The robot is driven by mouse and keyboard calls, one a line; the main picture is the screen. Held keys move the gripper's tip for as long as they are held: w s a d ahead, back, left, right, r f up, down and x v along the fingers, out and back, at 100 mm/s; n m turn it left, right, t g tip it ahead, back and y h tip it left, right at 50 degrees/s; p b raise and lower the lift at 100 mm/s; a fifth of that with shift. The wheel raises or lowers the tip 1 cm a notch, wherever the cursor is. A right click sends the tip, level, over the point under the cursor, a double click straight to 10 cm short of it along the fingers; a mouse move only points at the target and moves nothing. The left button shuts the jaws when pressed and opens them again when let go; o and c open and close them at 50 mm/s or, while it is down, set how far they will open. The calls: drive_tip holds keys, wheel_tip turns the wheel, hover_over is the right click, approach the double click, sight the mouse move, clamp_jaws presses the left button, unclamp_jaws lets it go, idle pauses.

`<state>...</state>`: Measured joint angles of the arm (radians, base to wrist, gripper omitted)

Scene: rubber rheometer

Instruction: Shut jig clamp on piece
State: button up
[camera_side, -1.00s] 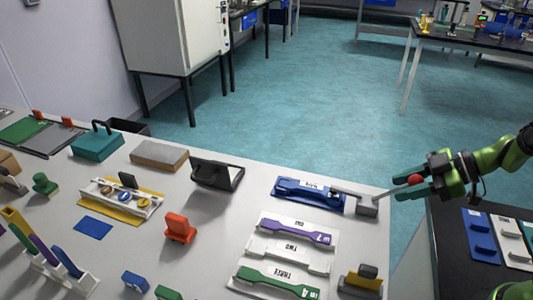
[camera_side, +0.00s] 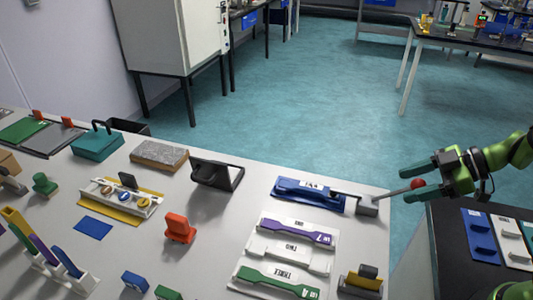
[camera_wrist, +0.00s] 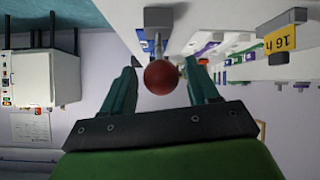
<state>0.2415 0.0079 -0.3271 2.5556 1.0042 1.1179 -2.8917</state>
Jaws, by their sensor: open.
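The jig clamp (camera_side: 367,206) is a grey block at the table's right edge. Its thin lever points right and slightly up, ending in a red ball knob (camera_side: 418,184). A grey bar reaches left from the block to the right end of the blue piece (camera_side: 309,194); I cannot tell whether it presses on it. My gripper (camera_side: 404,185) is open, with a green finger on either side of the knob. In the wrist view the red knob (camera_wrist: 160,77) sits between the spread fingers, with clear gaps on both sides.
Purple, white and green pieces (camera_side: 290,285) lie in front of the blue one. A yellow-and-grey block (camera_side: 362,281) stands at the front right. A dark bench (camera_side: 450,265) with a blue panel is below my arm. Space beyond the table edge is clear.

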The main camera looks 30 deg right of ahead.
drive_tip(key=v, duration=1.5)
drive_tip(key=shift+s, duration=0.15)
drive_tip(key=w+a+r+m+h, duration=0.2)
drive_tip(key=a+m+h, duration=0.3)
drive_tip(key=a+m, duration=0.7)
drive_tip(key=m, duration=0.3)
drive_tip(key=shift+a+h, duration=0.15)
drive_tip(key=shift+h, duration=0.25)
